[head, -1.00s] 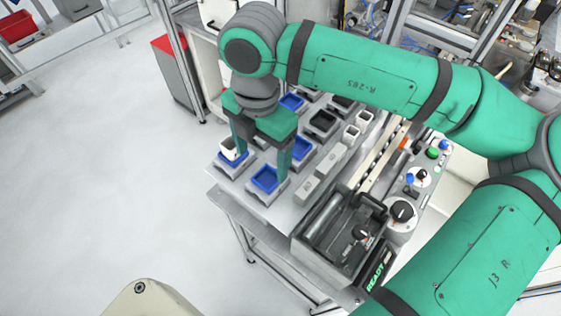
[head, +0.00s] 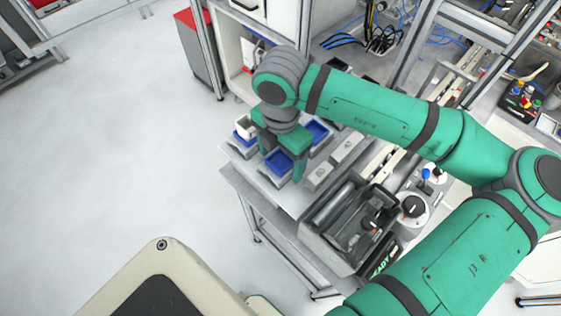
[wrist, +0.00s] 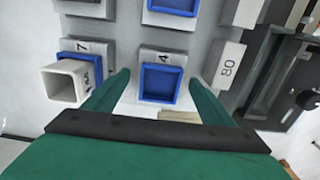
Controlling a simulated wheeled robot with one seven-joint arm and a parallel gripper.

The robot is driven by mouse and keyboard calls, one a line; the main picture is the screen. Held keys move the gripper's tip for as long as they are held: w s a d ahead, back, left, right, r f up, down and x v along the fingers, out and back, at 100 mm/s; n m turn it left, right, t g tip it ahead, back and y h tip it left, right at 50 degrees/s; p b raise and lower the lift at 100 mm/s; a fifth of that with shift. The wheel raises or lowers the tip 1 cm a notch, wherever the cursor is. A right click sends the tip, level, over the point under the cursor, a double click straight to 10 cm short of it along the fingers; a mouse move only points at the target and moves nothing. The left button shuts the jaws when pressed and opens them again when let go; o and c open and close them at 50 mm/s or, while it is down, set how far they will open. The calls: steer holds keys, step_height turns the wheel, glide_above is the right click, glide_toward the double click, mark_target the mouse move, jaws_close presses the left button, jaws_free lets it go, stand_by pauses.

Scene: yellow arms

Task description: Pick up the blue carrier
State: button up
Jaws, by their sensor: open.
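A blue carrier (wrist: 162,82), a square open tray, sits on a grey holder marked 4, and it also shows in the head view (head: 278,162). My gripper (wrist: 160,77) is open, with one finger to each side of this carrier. In the head view my gripper (head: 281,158) is over the near end of the bench. A second blue carrier (wrist: 178,5) lies behind it. A third blue carrier (wrist: 80,57) is on the holder marked 7 and bears a white square cup (wrist: 66,82).
A dark open-topped bin (head: 347,225) and knobs stand at the right of the bench. Open floor (head: 120,150) lies to the left. Cabinets and a frame stand behind.

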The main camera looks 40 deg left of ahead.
steer(key=shift+f, duration=0.3)
steer(key=shift+w, duration=0.25)
steer(key=c, duration=1.2)
steer(key=shift+s+a, duration=0.1)
steer(key=shift+s, duration=0.1)
steer(key=shift+c, duration=1)
